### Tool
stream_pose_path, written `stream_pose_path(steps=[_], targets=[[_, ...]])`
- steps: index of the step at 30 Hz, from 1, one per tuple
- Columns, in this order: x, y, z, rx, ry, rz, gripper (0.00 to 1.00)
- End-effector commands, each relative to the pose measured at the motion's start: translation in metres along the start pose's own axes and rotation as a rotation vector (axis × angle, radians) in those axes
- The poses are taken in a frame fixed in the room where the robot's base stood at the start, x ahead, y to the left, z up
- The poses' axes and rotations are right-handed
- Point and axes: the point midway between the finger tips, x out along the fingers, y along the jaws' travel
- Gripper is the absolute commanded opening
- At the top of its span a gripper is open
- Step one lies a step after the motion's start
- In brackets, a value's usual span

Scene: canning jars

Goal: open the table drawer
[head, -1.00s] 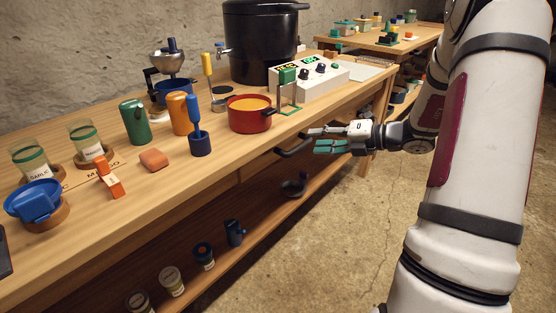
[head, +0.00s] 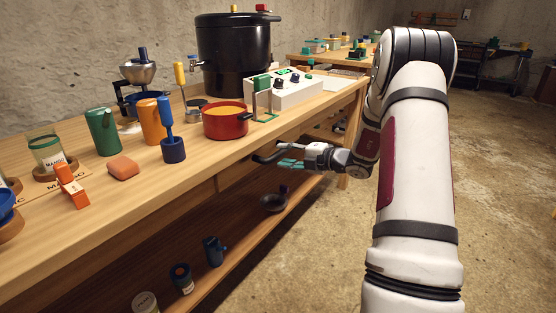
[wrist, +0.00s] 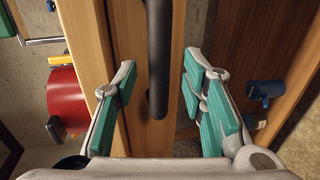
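The drawer's dark bar handle (head: 265,156) is on the front of the wooden table (head: 110,201), below the top's edge. In the wrist view the handle (wrist: 158,55) runs down the picture in front of the pale wooden drawer front (wrist: 127,30). My gripper (wrist: 157,82) is open, with one green-padded finger on each side of the handle. Gaps show between both fingers and the bar. In the head view my gripper (head: 286,158) is at the handle's right end. The drawer looks shut, though my gripper partly covers its front.
A red pot (head: 225,122), a white control box (head: 287,93) and a large black canner (head: 236,55) stand on the tabletop above. A lower shelf holds a dark ladle-like item (head: 273,202) and a blue mug (head: 214,250). The concrete floor to the right is open.

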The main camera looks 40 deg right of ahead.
Motion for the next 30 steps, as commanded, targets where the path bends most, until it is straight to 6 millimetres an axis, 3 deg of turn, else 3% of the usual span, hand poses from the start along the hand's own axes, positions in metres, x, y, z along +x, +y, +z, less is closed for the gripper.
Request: stream_pose_path(steps=[6,18,23,30], targets=[[0.026,-0.001,0.0,-0.001,0.002,0.001,0.38],[0.032,0.001,0.0,0.0,0.0,0.0,0.38],[0.032,0.001,0.0,-0.001,0.0,0.0,0.02],[0.031,0.0,0.0,-0.001,0.0,0.0,0.0]])
